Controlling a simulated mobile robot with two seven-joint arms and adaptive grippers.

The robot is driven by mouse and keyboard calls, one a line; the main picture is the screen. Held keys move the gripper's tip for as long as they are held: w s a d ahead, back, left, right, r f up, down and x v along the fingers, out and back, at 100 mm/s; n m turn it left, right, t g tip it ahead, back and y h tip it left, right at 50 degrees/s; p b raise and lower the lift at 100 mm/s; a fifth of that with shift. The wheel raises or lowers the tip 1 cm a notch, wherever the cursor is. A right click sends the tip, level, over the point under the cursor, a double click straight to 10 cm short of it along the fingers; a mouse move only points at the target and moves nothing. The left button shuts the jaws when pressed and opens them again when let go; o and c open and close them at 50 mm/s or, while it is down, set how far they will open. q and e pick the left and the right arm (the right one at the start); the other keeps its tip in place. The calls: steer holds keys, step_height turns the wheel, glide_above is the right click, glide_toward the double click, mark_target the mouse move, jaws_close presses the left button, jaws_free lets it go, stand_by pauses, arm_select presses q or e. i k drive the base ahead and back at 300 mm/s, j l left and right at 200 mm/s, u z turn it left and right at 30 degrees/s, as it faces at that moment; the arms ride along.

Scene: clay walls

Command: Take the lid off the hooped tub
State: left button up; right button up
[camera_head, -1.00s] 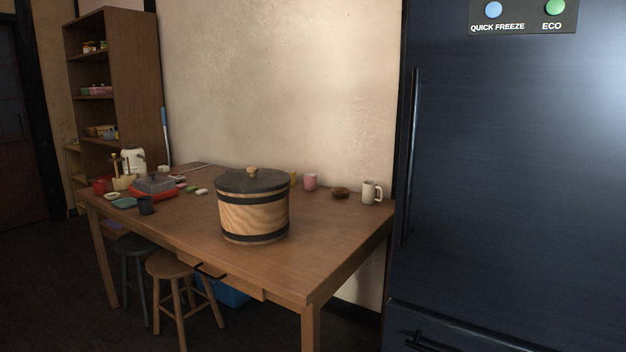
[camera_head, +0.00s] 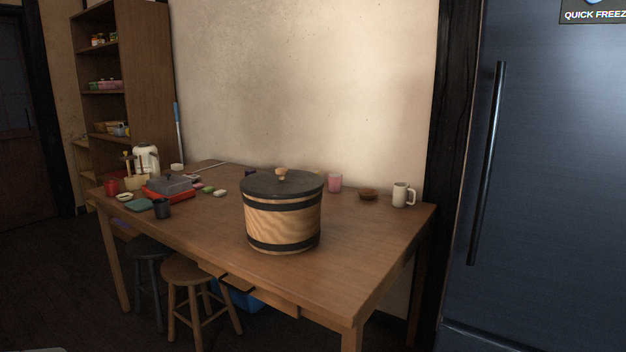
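The hooped tub (camera_head: 283,222) stands upright on the wooden table (camera_head: 370,262), a little right of the table's middle. It is light wood with two dark hoops. Its dark round lid (camera_head: 262,187) sits on top and covers the opening, with a small light wooden knob (camera_head: 281,174) near the middle. Neither of my grippers shows in the head view, and nothing touches the tub or lid.
A white mug (camera_head: 401,195), a brown bowl (camera_head: 368,194) and a pink cup (camera_head: 335,183) stand behind the tub to the right. A red-based grill (camera_head: 168,188) and a dark cup (camera_head: 161,209) are at left. Stools (camera_head: 188,272) stand before the table. A dark fridge (camera_head: 550,200) is at right.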

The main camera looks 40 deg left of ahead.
mark_target(282, 183)
steer(key=j+z, duration=0.25)
steer(key=j, duration=0.3)
steer(key=k+j+z, duration=0.15)
steer(key=j+z, duration=0.15)
steer(key=j, duration=0.2)
steer(key=k+j+z, duration=0.1)
steer(key=j, duration=0.25)
steer(key=k+j, duration=0.1)
steer(key=j, duration=0.3)
steer(key=j+z, duration=0.15)
steer(key=j, duration=0.2)
steer(key=k+j, duration=0.15)
steer(key=j, duration=0.2)
steer(key=k+j, duration=0.15)
steer(key=j, duration=0.2)
steer(key=k+j, duration=0.1)
steer(key=j, duration=0.25)
steer(key=z, duration=0.05)
